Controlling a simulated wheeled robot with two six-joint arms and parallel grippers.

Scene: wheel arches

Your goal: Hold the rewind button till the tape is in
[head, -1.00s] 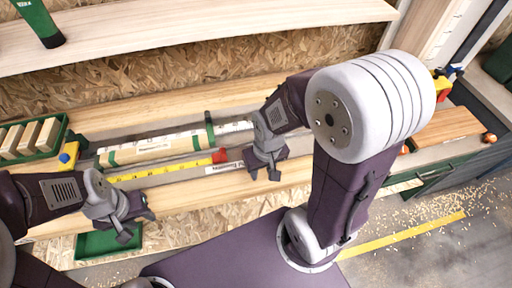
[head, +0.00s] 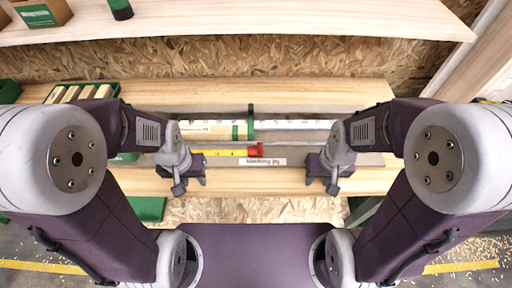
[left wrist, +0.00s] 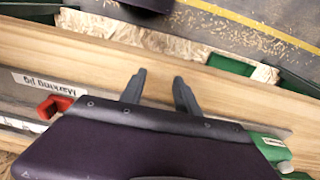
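A yellow tape strip (head: 225,153) lies along the jig on the bench and ends in a red tip (head: 257,150) by a "Marking jig" label (head: 265,161). The red tip also shows in the left wrist view (left wrist: 55,105). My right gripper (head: 321,185) appears open and empty, right of the label.
A green tray of wooden blocks (head: 85,92) stands at the back left. A green bin (head: 148,208) is below the front edge. A wooden shelf (head: 250,18) spans above.

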